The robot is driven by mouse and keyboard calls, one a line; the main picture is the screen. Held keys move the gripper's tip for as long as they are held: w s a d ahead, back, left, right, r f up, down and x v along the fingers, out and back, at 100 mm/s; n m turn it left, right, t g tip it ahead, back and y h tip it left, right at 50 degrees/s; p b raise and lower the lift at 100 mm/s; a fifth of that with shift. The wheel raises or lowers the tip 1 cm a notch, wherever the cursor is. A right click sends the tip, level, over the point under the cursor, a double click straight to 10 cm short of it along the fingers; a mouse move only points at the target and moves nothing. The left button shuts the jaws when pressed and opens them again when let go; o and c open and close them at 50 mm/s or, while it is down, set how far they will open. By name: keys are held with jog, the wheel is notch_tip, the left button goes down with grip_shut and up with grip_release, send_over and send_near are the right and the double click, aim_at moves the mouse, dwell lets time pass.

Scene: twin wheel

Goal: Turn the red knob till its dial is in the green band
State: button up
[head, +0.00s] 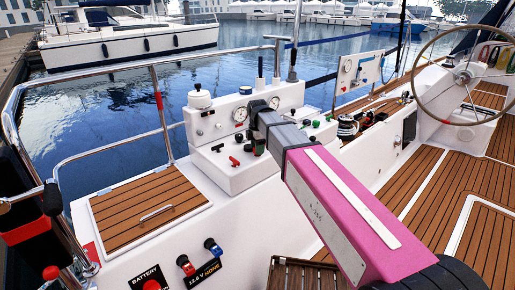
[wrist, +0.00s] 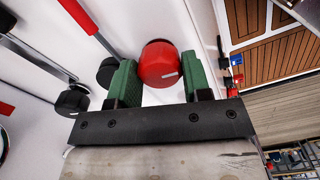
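The round red knob (wrist: 160,63), with a short white mark on its face, sits between the two green fingers of my gripper (wrist: 158,80) in the wrist view. In the head view my gripper (head: 260,144) is at the white console, mostly hidden behind my own arm. Two round dials show on the console, a left dial (head: 240,114) and a right dial (head: 274,103). They are too small to read a needle or green band. I cannot tell which belongs to the knob.
A red T-handle (head: 234,161) and a black one (head: 217,147) stand left of my gripper on the console (head: 232,180). Green and red buttons (head: 316,124) lie to its right. A steel rail (head: 160,100) runs along the left. Black knobs (wrist: 107,72) sit beside the left finger.

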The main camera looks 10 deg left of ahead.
jog(key=o, duration=0.4)
jog(key=shift+c, duration=0.2)
jog(key=shift+r, duration=0.1)
notch_tip(320, 180, up, 11)
jog(key=shift+f, duration=0.2)
jog(key=shift+d, duration=0.1)
